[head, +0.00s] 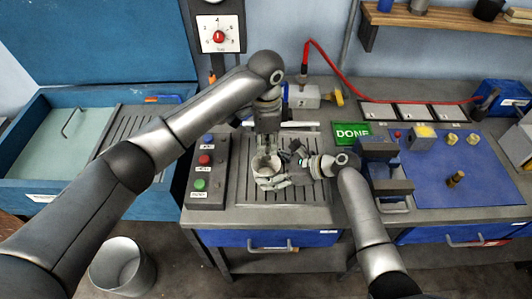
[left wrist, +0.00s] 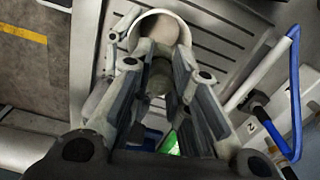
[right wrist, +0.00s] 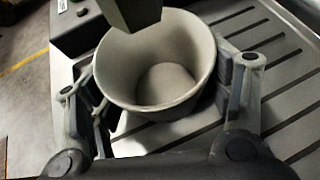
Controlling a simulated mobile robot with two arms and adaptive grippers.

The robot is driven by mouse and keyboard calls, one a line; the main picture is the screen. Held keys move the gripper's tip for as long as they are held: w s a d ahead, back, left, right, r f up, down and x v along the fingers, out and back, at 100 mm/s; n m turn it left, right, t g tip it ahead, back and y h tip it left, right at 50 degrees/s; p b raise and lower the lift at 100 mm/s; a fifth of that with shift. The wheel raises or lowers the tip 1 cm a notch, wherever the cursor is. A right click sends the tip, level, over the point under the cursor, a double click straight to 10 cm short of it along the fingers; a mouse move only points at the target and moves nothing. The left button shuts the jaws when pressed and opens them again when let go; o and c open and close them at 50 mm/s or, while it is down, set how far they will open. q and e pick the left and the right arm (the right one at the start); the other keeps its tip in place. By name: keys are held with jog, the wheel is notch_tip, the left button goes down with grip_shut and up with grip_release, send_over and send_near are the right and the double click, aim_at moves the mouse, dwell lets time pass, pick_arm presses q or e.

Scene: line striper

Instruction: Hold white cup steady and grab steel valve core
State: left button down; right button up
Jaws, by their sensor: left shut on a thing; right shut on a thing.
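The white cup (head: 262,166) stands upright on the slotted grey drain plate (head: 312,200). My right gripper (head: 274,178) is shut around the cup from the side. In the right wrist view one finger lies on each side of the cup (right wrist: 112,85), and the visible bottom inside looks bare. My left gripper (head: 267,146) points down from above, its tips at the cup's mouth. In the left wrist view its fingers close on a small grey rounded piece (left wrist: 160,76), which looks like the steel valve core; the fingers hide most of it. The cup's rim (left wrist: 180,15) shows just beyond.
A button box (head: 207,170) stands left of the plate. A green DONE sign (head: 351,133) and a dark clamp-like block (head: 384,165) are to the right. A blue mat (head: 480,185) holds several brass pieces. A bin (head: 122,266) stands on the floor.

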dwell(0.3)
jog(key=o, duration=0.9)
jog(key=shift+c, duration=0.2)
jog(key=v, duration=1.2)
jog(key=shift+f, duration=0.1)
